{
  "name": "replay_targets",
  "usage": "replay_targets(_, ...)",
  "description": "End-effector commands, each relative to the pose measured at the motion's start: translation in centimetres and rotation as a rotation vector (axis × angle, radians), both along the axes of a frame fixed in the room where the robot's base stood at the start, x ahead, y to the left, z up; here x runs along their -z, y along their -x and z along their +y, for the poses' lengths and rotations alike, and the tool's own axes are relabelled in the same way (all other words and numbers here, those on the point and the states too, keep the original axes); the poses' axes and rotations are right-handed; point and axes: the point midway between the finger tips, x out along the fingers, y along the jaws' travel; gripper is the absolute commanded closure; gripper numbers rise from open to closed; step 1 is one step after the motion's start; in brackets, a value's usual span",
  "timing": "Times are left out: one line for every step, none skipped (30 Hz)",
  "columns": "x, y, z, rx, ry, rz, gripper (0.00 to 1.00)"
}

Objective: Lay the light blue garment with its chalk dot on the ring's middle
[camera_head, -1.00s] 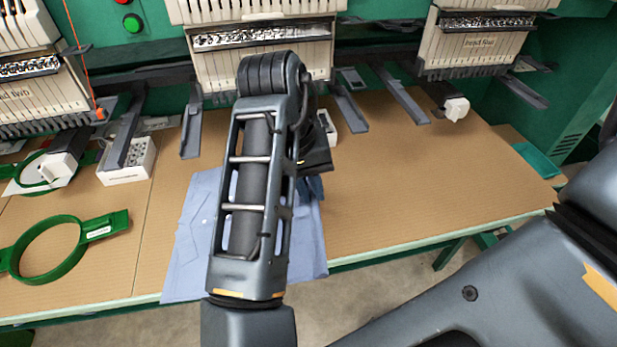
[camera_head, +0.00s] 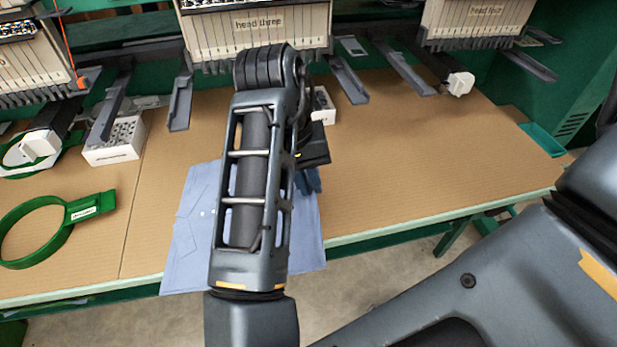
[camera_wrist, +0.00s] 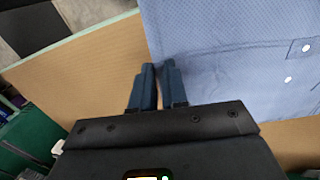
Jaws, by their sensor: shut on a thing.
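The light blue garment (camera_head: 188,245) lies on the cardboard-coloured table, partly hidden behind my arm, its near edge hanging over the table's front edge. In the wrist view the garment (camera_wrist: 225,50) shows seams, a button and a white dot (camera_wrist: 288,79) that looks like the chalk dot. My gripper (camera_wrist: 160,68) is shut on the garment's edge; in the head view its fingers (camera_head: 308,180) are partly hidden by my arm. A green ring (camera_head: 62,238) with a flat labelled tab lies on the table at the left, apart from the garment.
A white box of small parts (camera_head: 115,143) stands behind the ring, and a second green ring (camera_head: 62,150) sits under a machine arm at far left. Embroidery heads (camera_head: 255,28) and grey arms overhang the back.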

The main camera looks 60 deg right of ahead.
Motion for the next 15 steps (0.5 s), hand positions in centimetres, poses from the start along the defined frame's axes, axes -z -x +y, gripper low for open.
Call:
replay_targets(-0.02, 0.0, 0.0, 0.0, 0.0, 0.0, 1.0)
replay_targets(-0.02, 0.0, 0.0, 0.0, 0.0, 0.0, 1.0)
replay_targets(-0.02, 0.01, 0.02, 0.0, 0.0, 0.0, 1.0)
replay_targets(-0.01, 0.03, 0.03, 0.0, 0.0, 0.0, 1.0)
replay_targets(-0.01, 0.04, 0.06, 0.0, 0.0, 0.0, 1.0)
replay_targets(-0.01, 0.08, 0.1, 0.0, 0.0, 0.0, 1.0)
replay_targets(-0.01, 0.11, 0.13, 0.0, 0.0, 0.0, 1.0)
replay_targets(-0.01, 0.14, 0.16, 0.0, 0.0, 0.0, 1.0)
replay_targets(-0.01, 0.16, 0.18, 0.0, 0.0, 0.0, 1.0)
replay_targets(-0.01, 0.17, 0.18, 0.0, 0.0, 0.0, 1.0)
replay_targets(-0.01, 0.17, 0.18, 0.0, 0.0, 0.0, 1.0)
replay_targets(-0.01, 0.17, 0.18, 0.0, 0.0, 0.0, 1.0)
replay_targets(-0.01, 0.17, 0.18, 0.0, 0.0, 0.0, 1.0)
replay_targets(-0.01, 0.17, 0.18, 0.0, 0.0, 0.0, 1.0)
replay_targets(-0.01, 0.17, 0.18, 0.0, 0.0, 0.0, 0.83)
